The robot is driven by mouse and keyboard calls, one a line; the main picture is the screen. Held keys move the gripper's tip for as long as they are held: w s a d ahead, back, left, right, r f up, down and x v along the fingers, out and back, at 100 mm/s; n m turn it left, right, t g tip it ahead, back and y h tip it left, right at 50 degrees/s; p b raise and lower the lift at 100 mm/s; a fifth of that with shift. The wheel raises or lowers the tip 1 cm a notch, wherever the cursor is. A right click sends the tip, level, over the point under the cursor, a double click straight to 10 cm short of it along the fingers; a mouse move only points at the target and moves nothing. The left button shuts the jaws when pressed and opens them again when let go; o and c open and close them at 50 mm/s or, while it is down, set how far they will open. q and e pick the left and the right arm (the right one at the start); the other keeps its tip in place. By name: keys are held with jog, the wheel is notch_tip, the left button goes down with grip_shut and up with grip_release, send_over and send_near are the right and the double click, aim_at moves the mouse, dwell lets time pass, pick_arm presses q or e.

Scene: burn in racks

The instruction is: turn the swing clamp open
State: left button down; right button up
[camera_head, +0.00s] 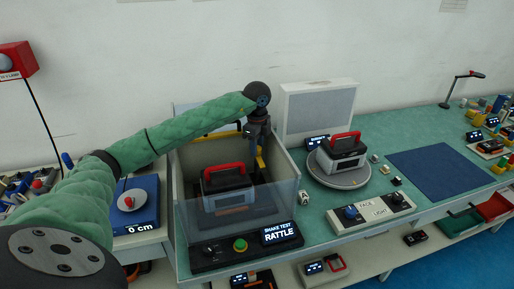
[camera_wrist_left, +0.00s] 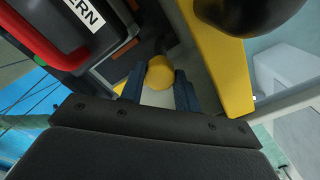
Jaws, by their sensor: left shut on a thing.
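The yellow swing clamp shows in part behind the clear box wall (camera_head: 185,215) in the head view, as an upright yellow piece (camera_head: 260,163). In the left wrist view its yellow arm (camera_wrist_left: 220,60) runs along the right and a round yellow knob (camera_wrist_left: 160,72) sits between my blue fingertips. My left gripper (camera_head: 259,145) reaches down into the box from above, and is shut on the knob (camera_wrist_left: 160,90). A grey device with a red handle (camera_head: 226,188) stands in the box, left of the gripper. My right gripper is not in view.
The shake test panel (camera_head: 216,252) with a green button and a display reading RATTLE is in front of the box. A second red-handled device (camera_head: 342,150) stands on a round plate (camera_head: 338,183) to the right. A blue mat (camera_head: 438,172) lies farther right, bare.

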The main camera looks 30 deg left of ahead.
pick_arm(q)
jog(key=shift+n, duration=0.3)
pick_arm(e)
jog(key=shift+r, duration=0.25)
pick_arm(q)
jog(key=c, duration=1)
grip_release()
jog(key=shift+r, duration=0.5)
notch_tip(320, 180, up, 5)
jog(key=shift+r+b, duration=0.2)
jog(key=shift+b, duration=0.85)
jog(key=shift+r, duration=0.7)
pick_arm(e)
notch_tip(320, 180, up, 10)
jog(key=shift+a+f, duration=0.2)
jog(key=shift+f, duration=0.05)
